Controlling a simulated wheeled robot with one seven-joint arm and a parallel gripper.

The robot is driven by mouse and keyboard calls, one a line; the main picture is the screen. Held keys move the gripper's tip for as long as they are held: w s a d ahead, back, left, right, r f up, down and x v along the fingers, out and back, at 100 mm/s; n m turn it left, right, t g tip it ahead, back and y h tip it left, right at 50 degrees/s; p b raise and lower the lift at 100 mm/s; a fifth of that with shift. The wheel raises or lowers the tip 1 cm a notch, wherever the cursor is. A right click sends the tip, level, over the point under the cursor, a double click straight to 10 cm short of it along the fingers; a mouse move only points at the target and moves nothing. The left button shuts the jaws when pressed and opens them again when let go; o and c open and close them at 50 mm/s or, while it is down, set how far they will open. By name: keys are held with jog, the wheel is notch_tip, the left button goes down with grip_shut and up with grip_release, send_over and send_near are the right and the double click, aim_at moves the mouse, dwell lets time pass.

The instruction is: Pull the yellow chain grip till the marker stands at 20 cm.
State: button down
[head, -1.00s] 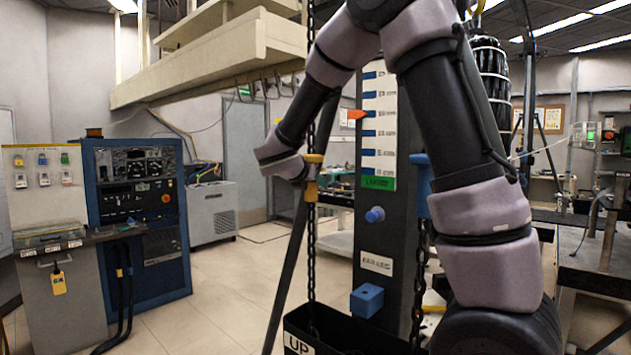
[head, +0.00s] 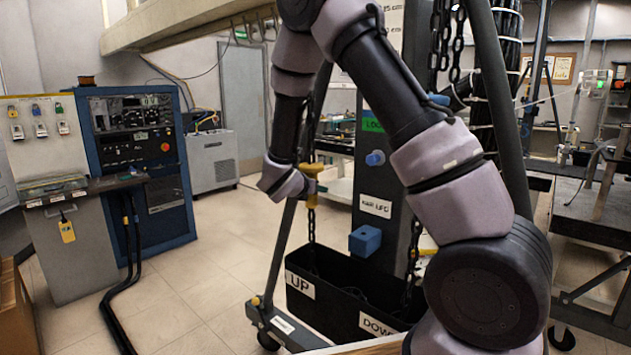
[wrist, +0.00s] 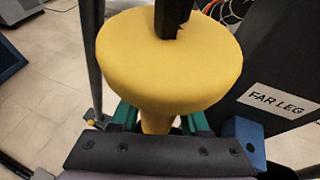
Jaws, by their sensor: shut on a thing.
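The yellow chain grip (head: 312,188) hangs on a dark chain above the black chain bin, close over the "UP" label. In the wrist view the grip (wrist: 165,65) fills the middle, with its broad round top and narrower stem. My gripper (head: 302,186) is shut on the stem, with teal fingers (wrist: 160,118) on both sides below the flange. The scale is mostly hidden behind my arm; its green bottom label (head: 371,121) shows on the dark column. The marker cannot be seen now.
The black bin (head: 335,285) carries "UP" and "DOWN" labels. A blue block (head: 365,241) and a blue knob (head: 375,157) stick out of the column. A slanted stand leg (head: 282,250) passes close to the gripper.

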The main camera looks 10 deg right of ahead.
jog(key=shift+f, duration=0.15)
jog(key=shift+c, duration=2)
grip_release()
jog(key=v, duration=1.1)
